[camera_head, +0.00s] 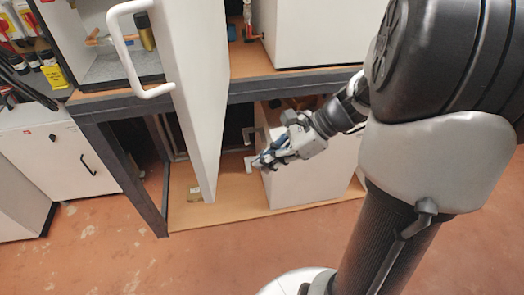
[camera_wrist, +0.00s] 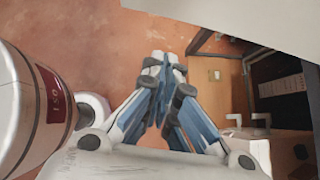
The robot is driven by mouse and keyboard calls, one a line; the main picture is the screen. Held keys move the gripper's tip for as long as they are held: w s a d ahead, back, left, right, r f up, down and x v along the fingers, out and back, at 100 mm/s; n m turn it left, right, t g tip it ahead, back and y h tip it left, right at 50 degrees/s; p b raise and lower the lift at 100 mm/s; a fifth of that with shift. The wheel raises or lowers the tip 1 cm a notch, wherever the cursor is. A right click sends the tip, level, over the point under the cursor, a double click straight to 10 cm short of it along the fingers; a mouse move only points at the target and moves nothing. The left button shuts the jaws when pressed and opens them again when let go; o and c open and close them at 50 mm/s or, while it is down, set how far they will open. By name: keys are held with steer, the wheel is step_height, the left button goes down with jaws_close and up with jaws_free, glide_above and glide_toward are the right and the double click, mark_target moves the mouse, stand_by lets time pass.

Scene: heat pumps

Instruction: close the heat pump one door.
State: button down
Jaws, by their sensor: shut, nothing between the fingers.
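A white door (camera_head: 196,75) with a white bar handle (camera_head: 124,50) stands open in the head view, jutting toward the camera from the upper bench unit. No label on it is readable. A pale panel at the top right of the wrist view (camera_wrist: 245,22) appears to be the same door. My gripper (camera_head: 259,164) is to the right of the door's lower part, apart from the handle and apparently on the door's other side. Its fingers are together and empty in the wrist view (camera_wrist: 160,62).
A dark metal frame (camera_head: 150,205) with a wooden lower shelf (camera_head: 235,205) carries the units. A white box (camera_head: 315,180) stands on that shelf beside my gripper. A white cabinet (camera_head: 60,150) is at the left. The reddish floor (camera_head: 130,265) in front is clear.

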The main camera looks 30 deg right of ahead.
steer(key=w+a+f+b, duration=0.1)
steer(key=w+a+f, duration=0.2)
steer(key=a, duration=0.4)
steer(key=shift+w+a+f, duration=0.35)
steer(key=shift+w+f, duration=0.05)
steer(key=shift+f, duration=0.4)
steer(key=shift+w+a, duration=0.1)
